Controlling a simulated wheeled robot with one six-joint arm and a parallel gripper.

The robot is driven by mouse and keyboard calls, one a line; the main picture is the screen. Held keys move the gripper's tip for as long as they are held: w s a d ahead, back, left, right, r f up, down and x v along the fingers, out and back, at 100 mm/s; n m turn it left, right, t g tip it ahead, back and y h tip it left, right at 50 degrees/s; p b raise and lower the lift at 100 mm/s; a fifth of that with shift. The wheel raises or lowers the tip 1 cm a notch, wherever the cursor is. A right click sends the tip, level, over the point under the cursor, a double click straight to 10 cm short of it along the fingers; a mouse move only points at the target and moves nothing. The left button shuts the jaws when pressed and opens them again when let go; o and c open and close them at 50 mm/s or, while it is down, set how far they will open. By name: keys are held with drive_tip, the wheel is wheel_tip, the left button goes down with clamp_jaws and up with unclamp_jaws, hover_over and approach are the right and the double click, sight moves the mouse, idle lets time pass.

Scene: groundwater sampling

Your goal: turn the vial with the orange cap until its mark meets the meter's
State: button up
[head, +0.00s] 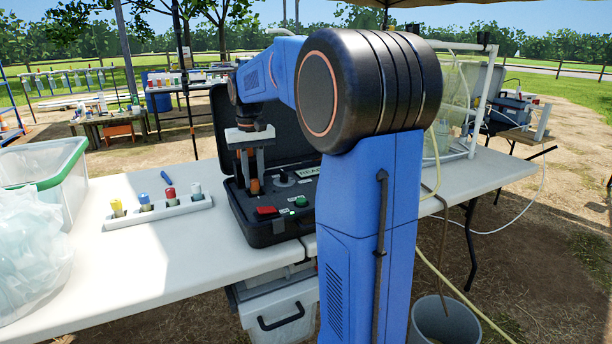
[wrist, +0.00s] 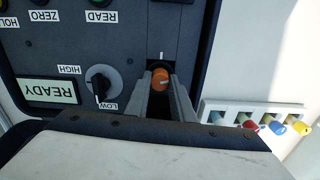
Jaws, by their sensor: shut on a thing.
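The vial with the orange cap (wrist: 160,77) stands in the well of the meter (wrist: 60,55). A white mark shows on the cap in the wrist view, and a short white line is on the meter's panel just above it; the two look close, but I cannot tell if they line up exactly. My gripper (wrist: 164,88) is shut on the cap, one finger on each side. In the head view the orange cap (head: 254,186) shows below my gripper (head: 250,172), in the open black meter case (head: 262,236). The vial's glass is hidden.
A white rack (head: 160,212) with several capped vials in yellow, blue, red and white stands left of the meter. A clear bin with a green rim (head: 40,184) and a plastic bag (head: 35,245) sit at the table's left. The front of the table (head: 150,265) is clear.

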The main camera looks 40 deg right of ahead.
drive_tip(key=n, duration=1.4)
drive_tip(key=o, duration=0.8)
